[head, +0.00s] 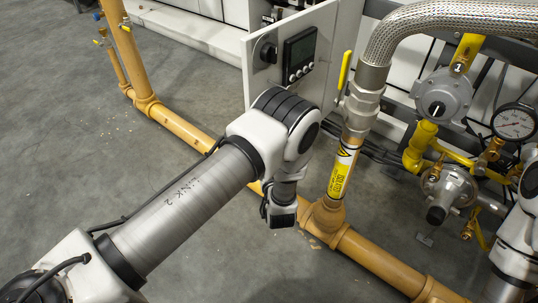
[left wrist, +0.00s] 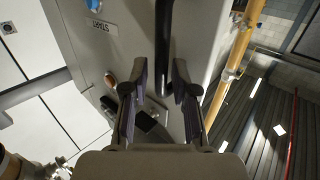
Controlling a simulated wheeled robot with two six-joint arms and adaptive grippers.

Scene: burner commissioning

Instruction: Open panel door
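The light grey panel door (head: 285,82) stands at the top centre of the head view, with a black knob (head: 268,52) and a dark display (head: 300,50). It appears swung out, since dark components show behind its top edge. My left arm reaches in front of it; the gripper's fingers cannot be made out there. In the left wrist view my left gripper (left wrist: 158,88) is open, its fingers apart. A black bar (left wrist: 163,40) runs down between or just beyond them; contact cannot be told. Behind is a grey panel face (left wrist: 128,35) with a START label. My right gripper is out of view.
A yellow gas pipe (head: 190,130) runs low across the floor. A braided hose (head: 430,22), a yellow valve lever (head: 344,70), a regulator (head: 442,95) and a pressure gauge (head: 514,122) crowd the right side. The grey floor (head: 60,120) at left is clear.

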